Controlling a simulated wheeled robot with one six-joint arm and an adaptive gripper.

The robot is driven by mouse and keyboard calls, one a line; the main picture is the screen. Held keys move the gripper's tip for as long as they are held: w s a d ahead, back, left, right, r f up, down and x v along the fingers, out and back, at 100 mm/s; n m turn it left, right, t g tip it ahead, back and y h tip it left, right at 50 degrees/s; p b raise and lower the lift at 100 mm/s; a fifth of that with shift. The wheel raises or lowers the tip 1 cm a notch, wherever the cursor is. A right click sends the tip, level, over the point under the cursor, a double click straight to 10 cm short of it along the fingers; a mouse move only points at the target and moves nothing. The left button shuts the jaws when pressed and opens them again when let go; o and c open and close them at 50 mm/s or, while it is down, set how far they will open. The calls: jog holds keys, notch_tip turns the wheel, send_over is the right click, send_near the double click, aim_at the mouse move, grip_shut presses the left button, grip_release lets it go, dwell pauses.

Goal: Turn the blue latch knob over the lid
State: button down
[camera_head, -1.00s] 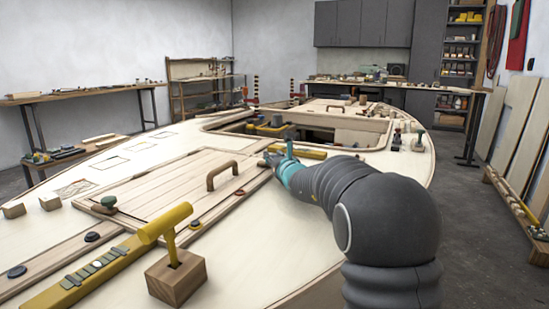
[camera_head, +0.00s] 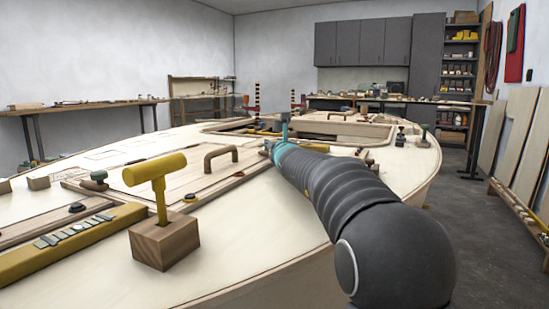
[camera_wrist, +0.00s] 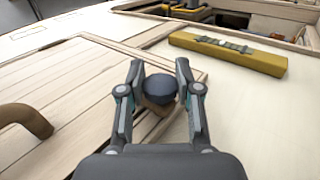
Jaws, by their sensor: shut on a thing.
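The dark blue latch knob (camera_wrist: 160,88) is round and sits at the corner of the planked wooden lid (camera_wrist: 65,85), with a brown wooden piece (camera_wrist: 157,106) showing under it. My gripper (camera_wrist: 160,85) is shut on the knob, one finger on each side. In the head view my gripper (camera_head: 270,147) is at the lid's far right corner, and the knob is too small and hidden to make out. The lid (camera_head: 190,180) lies flat and carries a curved brown handle (camera_head: 221,157), which also shows in the wrist view (camera_wrist: 27,121).
A yellow level (camera_wrist: 232,53) lies beyond the knob. A yellow T-shaped lever (camera_head: 157,175) rises from a wooden block (camera_head: 165,240) in front. A green knob (camera_head: 97,176) is at the lid's left. An open hatch lies behind my gripper. The pale deck right of the block is clear.

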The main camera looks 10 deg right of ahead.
jog(key=shift+s+d+f, duration=0.1)
jog(key=shift+d, duration=0.05)
jog(key=c, duration=0.8)
grip_release()
jog(key=shift+o, duration=0.2)
jog(key=shift+a, duration=0.2)
jog(key=shift+s, duration=0.2)
jog(key=s, duration=1.1)
jog(key=shift+s+d, duration=0.25)
jog(key=shift+s, duration=0.1)
